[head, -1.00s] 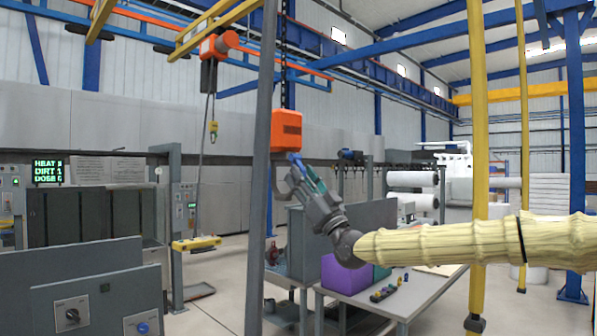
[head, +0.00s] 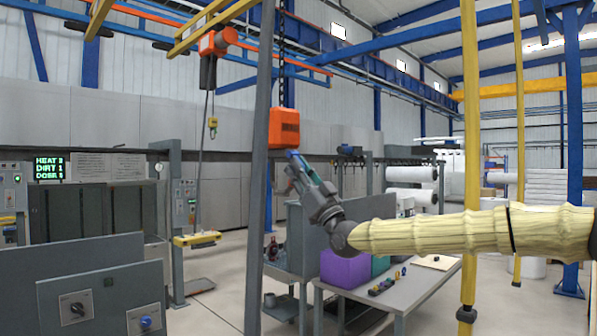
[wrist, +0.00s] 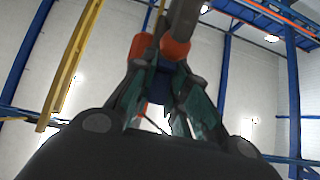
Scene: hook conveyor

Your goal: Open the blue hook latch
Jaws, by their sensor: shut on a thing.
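The orange hoist block (head: 284,128) hangs from a chain in the upper middle of the head view. A small blue piece, the hook latch (head: 292,154), shows just under it. Grey metal of the hook (head: 290,187) shows beside my gripper, partly hidden. My gripper (head: 300,168) points up and left, with its fingertips at the blue piece, shut on it. In the wrist view, my dark and teal fingers (wrist: 165,80) close around the blue latch (wrist: 162,88), with orange parts (wrist: 176,47) just beyond. The exact finger contact is too dark to tell.
A grey post (head: 261,180) stands close to the left of my gripper. A yellow post (head: 472,150) stands by my forearm. Below are a grey table (head: 415,290), a purple box (head: 345,268) and a grey panel (head: 310,240). Another orange hoist (head: 217,43) hangs at upper left.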

